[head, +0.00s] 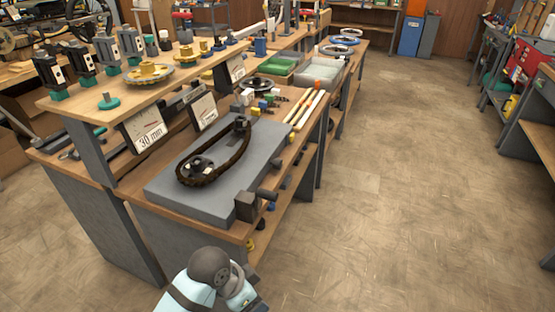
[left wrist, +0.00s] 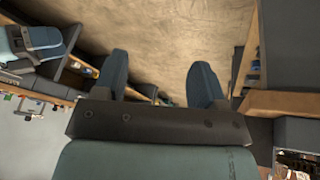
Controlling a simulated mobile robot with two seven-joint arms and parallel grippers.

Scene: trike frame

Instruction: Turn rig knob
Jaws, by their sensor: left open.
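A grey rig slab (head: 170,196) lies on the workbench and carries a dark chain (head: 236,150) looped around a sprocket (head: 198,168). At its front right corner are a dark block (head: 246,207) and a short dark cylinder (head: 267,194); I cannot tell for certain which part is the rig knob. My left gripper (left wrist: 159,66) shows in the left wrist view with its two fingers wide apart and nothing between them. It points toward bare floor and touches nothing visible. A rounded arm link of mine shows at the bottom of the head view, short of the bench. My right gripper is not seen.
A raised wooden shelf (head: 90,106) with several tools and a yellow gear (head: 149,73) stands behind the slab. The floor (head: 380,190) to the right is clear.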

